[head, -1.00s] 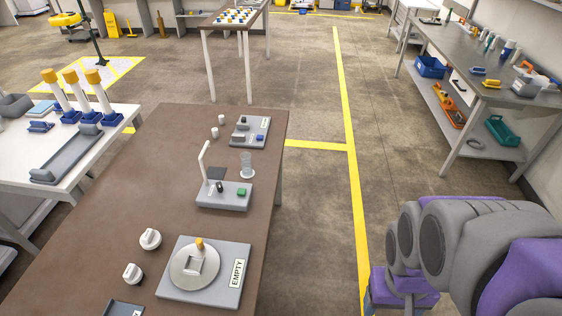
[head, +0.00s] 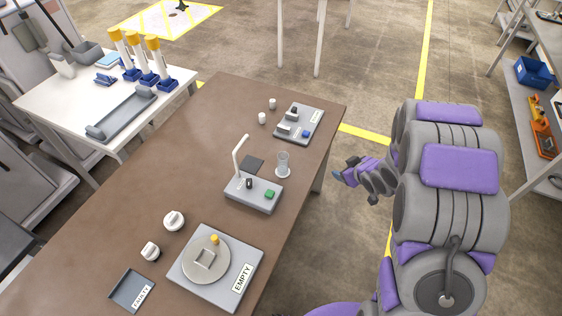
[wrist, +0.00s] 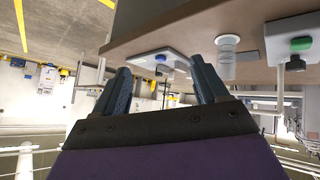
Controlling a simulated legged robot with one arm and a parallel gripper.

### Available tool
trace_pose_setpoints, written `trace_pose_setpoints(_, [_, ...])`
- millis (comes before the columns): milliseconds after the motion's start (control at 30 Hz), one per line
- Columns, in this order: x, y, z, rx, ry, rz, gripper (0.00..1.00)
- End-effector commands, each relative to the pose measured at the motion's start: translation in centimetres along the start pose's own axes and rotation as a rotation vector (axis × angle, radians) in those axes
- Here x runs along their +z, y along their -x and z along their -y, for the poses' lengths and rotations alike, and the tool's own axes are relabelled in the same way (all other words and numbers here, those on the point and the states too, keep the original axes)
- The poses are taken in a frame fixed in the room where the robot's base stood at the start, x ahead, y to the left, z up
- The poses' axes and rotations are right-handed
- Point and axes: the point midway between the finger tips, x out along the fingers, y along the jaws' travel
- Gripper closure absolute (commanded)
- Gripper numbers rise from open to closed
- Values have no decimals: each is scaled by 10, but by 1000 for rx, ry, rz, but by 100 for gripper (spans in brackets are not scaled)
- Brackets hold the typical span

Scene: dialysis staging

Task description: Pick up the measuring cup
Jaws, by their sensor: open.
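The measuring cup (head: 282,161) is a small clear vessel standing upright on a white round base near the right edge of the brown table (head: 175,135). It also shows in the wrist view (wrist: 227,58), which looks upside down, just right of the fingers. My gripper (head: 344,172) is beyond the table's right edge, to the right of the cup and apart from it. In the wrist view my gripper (wrist: 160,65) has its two dark fingers spread with nothing between them.
A grey device (head: 253,194) with a bent white arm and green button stands close to the cup. Another grey device (head: 299,125) and two small white caps sit behind it. A turntable box marked EMPTY (head: 215,268) is at the front. Floor is open right of the table.

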Motion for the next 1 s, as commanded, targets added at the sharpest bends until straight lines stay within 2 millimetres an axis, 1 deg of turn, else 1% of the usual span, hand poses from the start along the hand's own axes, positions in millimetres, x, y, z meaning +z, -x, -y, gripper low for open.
trace_pose_setpoints(33, [1, -10, 10, -45, -3, -46, 27])
trace_pose_setpoints(67, [-2, -15, 17, -70, -1, -84, 27])
trace_pose_setpoints(100, [-5, -21, 28, -106, -3, -131, 27])
trace_pose_setpoints(200, [-12, -31, 54, -183, -15, -240, 27])
trace_pose_setpoints(300, [-20, -34, 75, -245, -35, -335, 27])
trace_pose_setpoints(400, [-25, -34, 90, -287, -54, -400, 27])
trace_pose_setpoints(533, [-29, -35, 100, -314, -68, -443, 27])
trace_pose_setpoints(633, [-33, -42, 104, -322, -72, -455, 27])
trace_pose_setpoints(867, [-51, -78, 114, -321, -71, -457, 27])
trace_pose_setpoints(1000, [-63, -102, 123, -320, -69, -454, 27])
